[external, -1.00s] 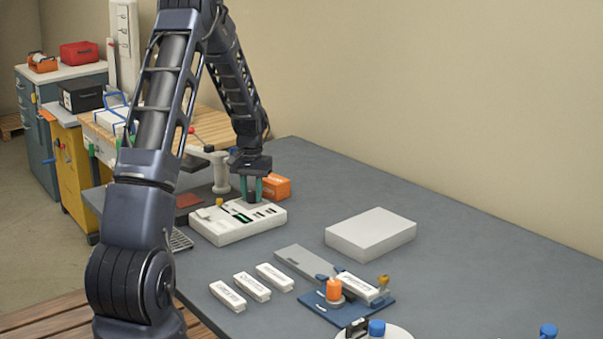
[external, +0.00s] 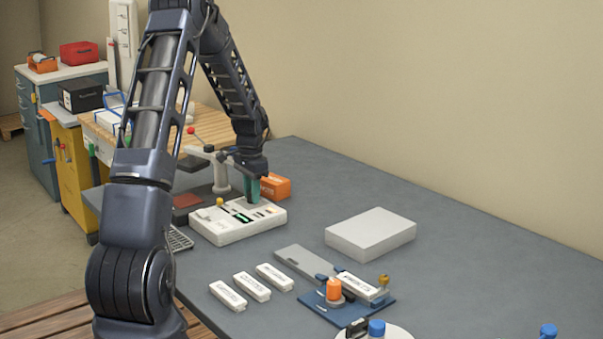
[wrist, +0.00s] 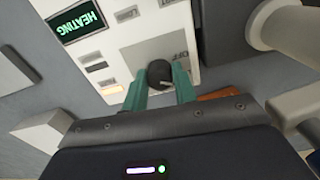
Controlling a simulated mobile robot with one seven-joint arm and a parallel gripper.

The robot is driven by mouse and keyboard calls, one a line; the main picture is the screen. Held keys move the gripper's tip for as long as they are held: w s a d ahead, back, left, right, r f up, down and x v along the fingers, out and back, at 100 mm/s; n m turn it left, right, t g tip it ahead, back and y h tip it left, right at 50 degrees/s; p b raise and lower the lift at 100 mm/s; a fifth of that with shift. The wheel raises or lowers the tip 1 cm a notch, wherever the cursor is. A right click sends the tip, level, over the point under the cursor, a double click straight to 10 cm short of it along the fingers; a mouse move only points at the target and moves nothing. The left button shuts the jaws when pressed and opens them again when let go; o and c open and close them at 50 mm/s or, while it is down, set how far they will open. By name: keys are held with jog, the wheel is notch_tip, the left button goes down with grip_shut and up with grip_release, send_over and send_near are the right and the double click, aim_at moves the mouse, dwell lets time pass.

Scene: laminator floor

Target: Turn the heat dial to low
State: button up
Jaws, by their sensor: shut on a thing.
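The heat dial (wrist: 159,72) is a round black knob on a grey square of the white control unit (wrist: 122,38), with the word OFF printed beside it. My gripper (external: 253,197) is at the unit's back right in the external view, and hides the dial there. In the wrist view, the teal fingers of my gripper (wrist: 160,84) are on either side of the dial and shut on it. A lit display (wrist: 78,20) on the unit reads HEATING. I cannot make out a low mark.
An orange box (external: 276,187) stands just behind my gripper, and a pale post with an arm (external: 221,172) is to its left. A white slab (external: 370,235) and several labelled white blocks (external: 251,287) lie to the right and front.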

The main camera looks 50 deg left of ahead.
dwell(0.5)
jog(key=o, duration=1)
jog(key=shift+c, duration=0.2)
notch_tip(320, 180, up, 11)
jog(key=shift+f, duration=0.1)
